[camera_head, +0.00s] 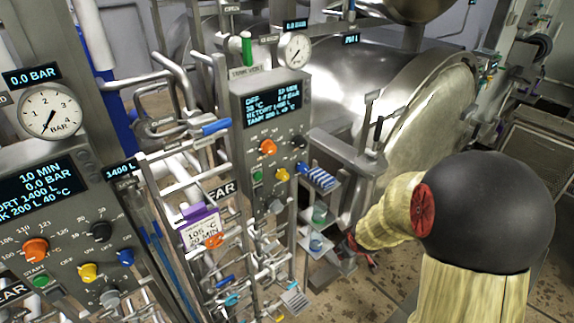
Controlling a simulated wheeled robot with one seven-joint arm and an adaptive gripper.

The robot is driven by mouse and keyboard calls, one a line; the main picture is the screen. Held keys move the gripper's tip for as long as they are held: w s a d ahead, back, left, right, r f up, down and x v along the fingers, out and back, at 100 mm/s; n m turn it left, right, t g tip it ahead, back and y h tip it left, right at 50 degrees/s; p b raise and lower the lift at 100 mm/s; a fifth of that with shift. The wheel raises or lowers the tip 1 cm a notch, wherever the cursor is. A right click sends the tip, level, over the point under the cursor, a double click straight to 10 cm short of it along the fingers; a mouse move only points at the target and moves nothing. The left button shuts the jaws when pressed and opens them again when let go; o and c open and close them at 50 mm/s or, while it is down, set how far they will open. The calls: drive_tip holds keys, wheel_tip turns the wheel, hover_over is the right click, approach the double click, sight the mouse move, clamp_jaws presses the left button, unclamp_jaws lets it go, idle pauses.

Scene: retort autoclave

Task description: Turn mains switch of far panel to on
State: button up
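The far panel (270,135) stands in the middle of the head view, grey, with a lit display. It carries an orange knob (267,147), a black knob (298,141), a green button (257,176), a yellow knob (281,174), a blue knob (301,167) and a grey knob (275,206). Their labels are too small to read, so I cannot tell which is the mains switch or its setting. My arm comes in from the lower right. Its end, my gripper (352,243), is small and dark, below and right of the panel, apart from the knobs. Its fingers are unclear.
The near panel (70,230) with similar knobs fills the left. Between the panels are pipes, blue-handled valves and a card (202,230). A blue-striped item (318,177) and small cups sit on shelves right of the far panel. A large round steel door (425,115) stands behind.

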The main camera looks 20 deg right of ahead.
drive_tip(key=w+n+t+y+p, duration=0.1)
drive_tip(key=w+n+t+p, duration=0.15)
drive_tip(key=w, duration=0.35)
drive_tip(key=n+t+y, duration=0.7)
drive_tip(key=n+t, duration=0.1)
drive_tip(key=t, duration=0.1)
approach(286, 178)
drive_tip(key=w, duration=0.2)
drive_tip(key=x, duration=0.4)
drive_tip(key=p+x, duration=0.1)
drive_tip(key=x, duration=0.2)
drive_tip(key=shift+w+a, duration=0.35)
drive_tip(key=shift+c, duration=1.1)
clamp_jaws()
